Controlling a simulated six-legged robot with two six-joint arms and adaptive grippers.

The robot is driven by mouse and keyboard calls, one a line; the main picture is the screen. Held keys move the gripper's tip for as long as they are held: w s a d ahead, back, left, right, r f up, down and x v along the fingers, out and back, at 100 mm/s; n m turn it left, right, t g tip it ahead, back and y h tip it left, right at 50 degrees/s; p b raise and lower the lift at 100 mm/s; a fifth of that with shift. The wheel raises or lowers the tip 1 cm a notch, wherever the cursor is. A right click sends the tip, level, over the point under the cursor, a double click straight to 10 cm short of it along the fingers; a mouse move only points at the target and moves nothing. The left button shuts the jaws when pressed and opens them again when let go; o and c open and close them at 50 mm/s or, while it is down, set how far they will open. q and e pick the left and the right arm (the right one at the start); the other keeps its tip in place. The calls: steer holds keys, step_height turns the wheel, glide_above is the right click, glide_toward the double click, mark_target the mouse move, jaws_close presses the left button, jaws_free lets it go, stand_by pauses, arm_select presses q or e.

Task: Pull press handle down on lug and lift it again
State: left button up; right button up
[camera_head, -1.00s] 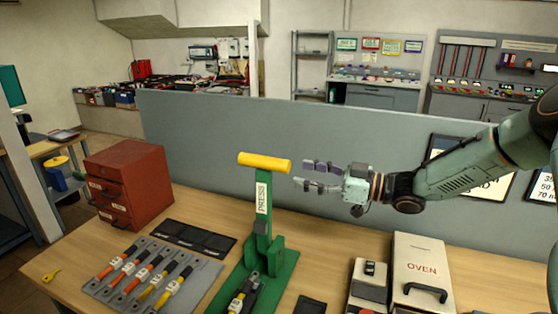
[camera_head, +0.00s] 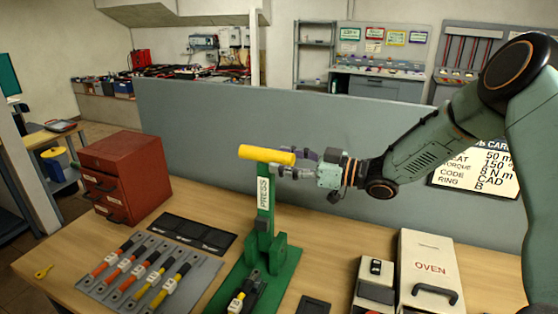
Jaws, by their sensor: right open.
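The green press (camera_head: 264,222) stands upright on the bench, with a white PRESS label on its column. Its yellow handle (camera_head: 262,154) lies crosswise at the top of the column, in a raised position. My right gripper (camera_head: 291,164) is open at the right end of the handle, its fingertips close by and partly hidden behind that end. I cannot tell whether they touch it. A dark cable lug with a yellow sleeve (camera_head: 238,303) lies on the green press base below the column. My left gripper is not in view.
Several cables with lugs (camera_head: 150,270) lie on a grey plate at the left, by dark mats (camera_head: 193,234). A red drawer cabinet (camera_head: 125,175) stands behind them. A white oven (camera_head: 428,268) and a small box (camera_head: 374,283) stand at the right. A grey partition (camera_head: 200,140) backs the bench.

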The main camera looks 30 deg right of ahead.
steer(key=shift+w+a+f, duration=0.1)
steer(key=shift+w+a, duration=0.3)
steer(key=shift+w, duration=0.15)
steer(key=shift+a, duration=0.1)
steer(key=shift+s+r, duration=0.6)
steer(key=shift+s, duration=0.15)
steer(key=shift+w+f, duration=0.2)
steer(key=shift+w, duration=0.25)
steer(key=shift+c, duration=0.3)
steer(key=shift+w+a+f, duration=0.1)
steer(key=shift+w+f, duration=0.2)
steer(key=shift+w, duration=0.25)
steer(key=c, duration=0.3)
steer(key=shift+s+r, duration=0.3)
steer(key=shift+s, duration=0.15)
steer(key=c, duration=0.5)
steer(key=shift+a, duration=0.1)
steer(key=shift+c, duration=1.3)
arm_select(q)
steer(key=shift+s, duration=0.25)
arm_select(e)
steer(key=shift+w+d, duration=0.15)
steer(key=shift+d, duration=0.1)
jaws_close()
